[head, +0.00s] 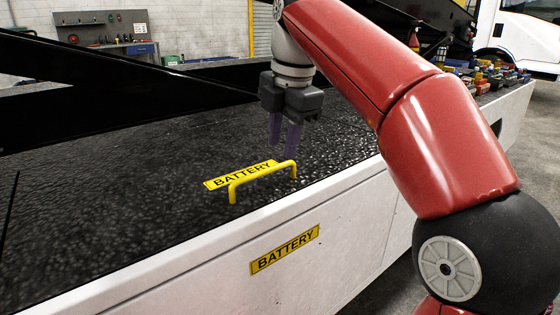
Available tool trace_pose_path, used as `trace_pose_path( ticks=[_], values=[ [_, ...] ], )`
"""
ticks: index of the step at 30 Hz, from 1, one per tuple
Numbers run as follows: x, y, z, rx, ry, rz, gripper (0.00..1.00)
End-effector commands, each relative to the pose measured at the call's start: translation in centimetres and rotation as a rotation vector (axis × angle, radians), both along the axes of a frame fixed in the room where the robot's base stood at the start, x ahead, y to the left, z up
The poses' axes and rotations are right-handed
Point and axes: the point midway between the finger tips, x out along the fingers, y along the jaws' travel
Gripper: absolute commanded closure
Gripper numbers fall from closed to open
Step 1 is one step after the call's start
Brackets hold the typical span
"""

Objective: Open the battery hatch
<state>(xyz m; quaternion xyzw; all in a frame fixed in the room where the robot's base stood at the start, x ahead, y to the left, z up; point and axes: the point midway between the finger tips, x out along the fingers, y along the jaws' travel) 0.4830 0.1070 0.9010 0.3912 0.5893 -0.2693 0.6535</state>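The battery hatch is a black textured panel (120,200) on top of the loader, lying flat and closed as far as I can see. A yellow bar handle (262,172) stands up near its front edge, beside a yellow "BATTERY" label (225,179). My gripper (284,142) points down just above and behind the right part of the handle. Its two purple fingers are apart, with a gap between them, and hold nothing. The fingers do not appear to be around the handle; the exact distance is hard to tell.
A second "BATTERY" label (285,249) is on the white side wall (340,235) below. A dark sloping beam (130,75) crosses behind the panel. Several colourful small items (490,75) lie at the far right end. A workbench (110,48) and a white truck (525,35) stand behind.

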Motion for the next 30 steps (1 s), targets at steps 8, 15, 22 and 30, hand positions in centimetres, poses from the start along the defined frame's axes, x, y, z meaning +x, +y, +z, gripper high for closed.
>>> trace_pose_path(
  ticks=[8, 15, 22, 30],
  values=[
    [0.5, 0.4, -3.5, 0.001, -0.002, -0.002, 0.67],
    [0.6, 0.4, -3.9, 0.001, -0.001, -0.002, 0.67],
    [0.6, 0.4, -3.9, 0.001, -0.002, -0.002, 0.84],
    [0.6, 0.4, -3.9, 0.001, -0.002, -0.002, 1.0]
  ],
)
